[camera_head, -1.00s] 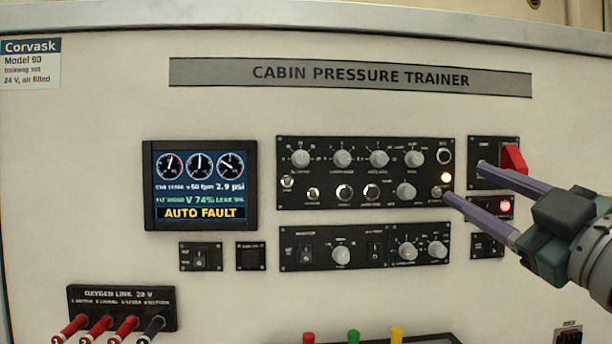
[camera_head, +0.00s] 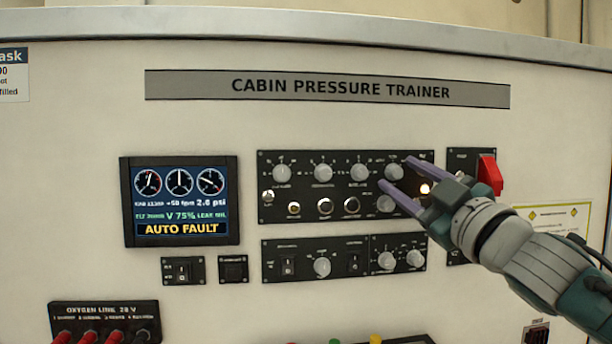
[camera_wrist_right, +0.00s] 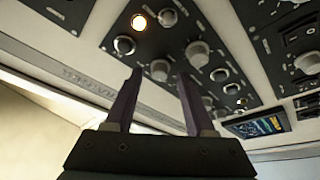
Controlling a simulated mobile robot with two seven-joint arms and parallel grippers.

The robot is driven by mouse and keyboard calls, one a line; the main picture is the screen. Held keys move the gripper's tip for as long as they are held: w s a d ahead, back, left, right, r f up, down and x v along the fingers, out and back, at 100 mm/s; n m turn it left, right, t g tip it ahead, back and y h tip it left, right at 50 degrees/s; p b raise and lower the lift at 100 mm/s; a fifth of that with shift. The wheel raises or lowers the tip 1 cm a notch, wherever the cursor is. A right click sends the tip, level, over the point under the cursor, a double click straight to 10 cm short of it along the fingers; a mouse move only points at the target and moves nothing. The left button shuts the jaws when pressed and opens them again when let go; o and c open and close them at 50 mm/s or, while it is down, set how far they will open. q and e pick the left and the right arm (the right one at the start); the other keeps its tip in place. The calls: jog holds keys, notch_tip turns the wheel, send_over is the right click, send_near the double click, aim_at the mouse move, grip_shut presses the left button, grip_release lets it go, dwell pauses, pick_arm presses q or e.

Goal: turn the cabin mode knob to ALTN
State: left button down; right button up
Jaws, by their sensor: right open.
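The upper black control panel (camera_head: 300,215) has a top row of grey knobs and a grey knob (camera_head: 386,203) low at its right. Its labels are too small to read, so I cannot tell which knob is the cabin mode knob or where it points. My right gripper (camera_head: 398,173) is open, its purple fingers at the right end of the top row. The rightmost top-row knob (camera_head: 394,172) shows between the fingertips. In the right wrist view, this knob (camera_wrist_right: 160,70) also appears between the open fingers (camera_wrist_right: 158,77); contact cannot be told. My left gripper is not in view.
A display (camera_head: 180,201) reads AUTO FAULT. An amber light (camera_head: 425,189) is lit beside the gripper. A red lever (camera_head: 490,175) sticks out right of the fingers. A lower knob panel (camera_head: 343,262) sits below.

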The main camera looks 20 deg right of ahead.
grip_shut()
dwell(0.4)
jog(key=shift+f+m, duration=0.1)
jog(key=shift+m, duration=0.2)
jog(key=shift+f+m+h+b, duration=0.1)
jog(key=shift+m+h+b, duration=0.65)
jog(key=shift+m, duration=0.45)
jog(key=m+b, duration=0.1)
jog(key=m+h, duration=0.1)
jog(key=m, duration=0.1)
jog(key=shift+a+m+t+h+b, duration=0.15)
jog(key=shift+m+t+h+b, duration=0.1)
jog(key=shift+m+t+b, duration=0.1)
jog(key=m+h+b, duration=0.1)
jog(key=m+h, duration=0.1)
jog(key=m, duration=0.2)
jog(key=shift+a, duration=0.1)
jog(key=shift+m+g+h+b, duration=0.45)
jog(key=shift+m+g+h, duration=0.35)
jog(key=shift+m, duration=0.65)
jog(key=shift+m+h, duration=0.3)
jog(key=shift+m, duration=0.1)
